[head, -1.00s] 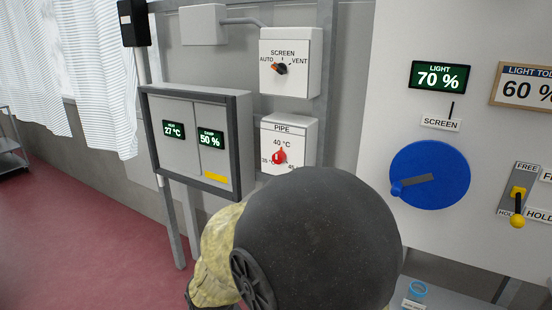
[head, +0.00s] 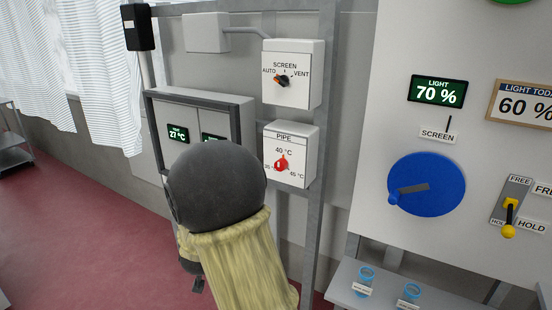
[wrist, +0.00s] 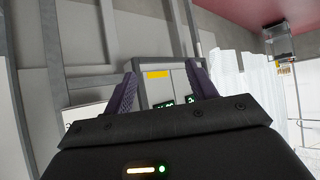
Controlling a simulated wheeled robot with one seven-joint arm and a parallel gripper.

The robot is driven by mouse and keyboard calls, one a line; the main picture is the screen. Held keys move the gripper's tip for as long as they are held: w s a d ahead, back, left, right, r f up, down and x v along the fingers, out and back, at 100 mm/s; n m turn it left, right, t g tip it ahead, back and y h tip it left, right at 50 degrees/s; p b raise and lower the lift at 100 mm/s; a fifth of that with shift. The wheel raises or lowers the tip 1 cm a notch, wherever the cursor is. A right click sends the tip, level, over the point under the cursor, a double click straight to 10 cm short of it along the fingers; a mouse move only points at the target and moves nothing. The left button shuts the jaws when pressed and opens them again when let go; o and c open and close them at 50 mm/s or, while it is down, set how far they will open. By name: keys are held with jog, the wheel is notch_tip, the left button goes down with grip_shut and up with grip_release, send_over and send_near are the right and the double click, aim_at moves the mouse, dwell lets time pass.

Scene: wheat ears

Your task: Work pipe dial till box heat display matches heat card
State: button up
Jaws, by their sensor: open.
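The pipe dial (head: 281,164) is a red knob on the white PIPE box (head: 312,150). Its scale has 40 °C at the top, and the knob looks roughly upright. The heat display (head: 178,134) reads 27 °C on the grey cabinet (head: 240,105). No heat card is visible. My arm covers the cabinet's lower right in the head view and my fingers cannot be made out there. In the wrist view my gripper (wrist: 165,88) is open and empty. The cabinet front, with its yellow label (wrist: 157,75) and green displays, shows beyond the purple fingers.
The SCREEN switch box (head: 298,75) is above the PIPE box. At right, a white panel holds the LIGHT display (head: 437,91), a blue wheel (head: 428,185) and a yellow-handled lever (head: 509,218).

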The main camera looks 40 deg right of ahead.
aim_at(279, 167)
jog(key=d+r+m+g+h+p, duration=0.2)
jog(key=d+r+m+h+p, duration=0.3)
jog(key=d+r+h, duration=0.5)
jog(key=w+d+h, duration=0.1)
jog(key=d+h, duration=0.1)
jog(key=d, duration=0.2)
jog(key=shift+m+g+p, duration=0.4)
jog(key=p+x, duration=0.4)
jog(key=x, duration=1.3)
jog(key=shift+d, duration=0.15)
jog(key=shift+w+r, duration=0.15)
jog(key=shift+d, duration=0.1)
jog(key=c, duration=1)
